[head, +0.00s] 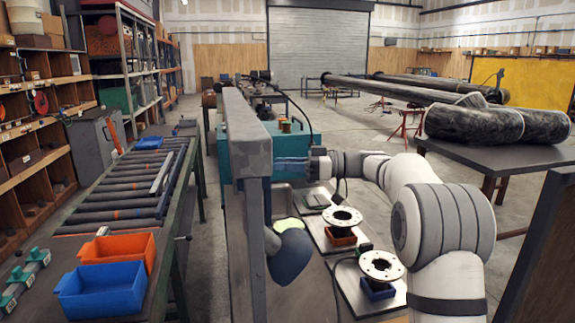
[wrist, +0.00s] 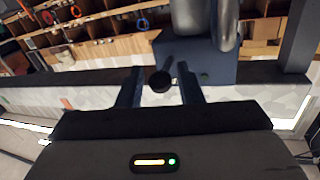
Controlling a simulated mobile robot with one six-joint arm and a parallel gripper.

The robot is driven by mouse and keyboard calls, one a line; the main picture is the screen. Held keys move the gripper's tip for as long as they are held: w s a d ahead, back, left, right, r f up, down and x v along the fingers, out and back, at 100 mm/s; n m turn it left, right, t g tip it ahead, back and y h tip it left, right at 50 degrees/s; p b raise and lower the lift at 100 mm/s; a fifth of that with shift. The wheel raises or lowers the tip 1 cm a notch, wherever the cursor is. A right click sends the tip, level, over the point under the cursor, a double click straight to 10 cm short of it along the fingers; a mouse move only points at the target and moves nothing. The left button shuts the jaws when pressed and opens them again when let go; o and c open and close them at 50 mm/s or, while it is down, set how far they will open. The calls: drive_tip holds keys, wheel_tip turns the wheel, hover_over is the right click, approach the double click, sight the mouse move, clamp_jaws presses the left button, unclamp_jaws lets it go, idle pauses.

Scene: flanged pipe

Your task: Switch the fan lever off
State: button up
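The fan lever (wrist: 161,81) shows in the wrist view as a short dark stem with a round black knob. It is on the front of a dark blue box (wrist: 212,66). My gripper (wrist: 159,86) is open, with one finger to each side of the knob. Gaps show between the knob and both fingers, so I see no grip on it. I cannot tell how deep the knob lies between the fingers.
A grey post and beam (head: 243,125) stand close in front of the arm's end. A dark hood (head: 291,256) hangs beside the post. Flanged parts (head: 382,264) stand on plates below the arm. A roller conveyor (head: 126,190) and blue bin (head: 101,291) are at left.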

clamp_jaws()
drive_tip(key=f+y+b, duration=0.1)
drive_tip(key=b, duration=0.2)
drive_tip(key=shift+f, duration=0.15)
drive_tip(key=y+b, duration=0.1)
drive_tip(key=b, duration=0.2)
drive_tip(key=f+m+y+b, duration=0.1)
drive_tip(key=b, duration=0.2)
drive_tip(key=shift+a+b, duration=0.15)
drive_tip(key=shift+b, duration=0.15)
drive_tip(key=shift+y+b, duration=0.6)
drive_tip(key=shift+b, duration=0.45)
drive_tip(key=shift+r, duration=0.2)
drive_tip(key=shift+o, duration=1.1)
unclamp_jaws()
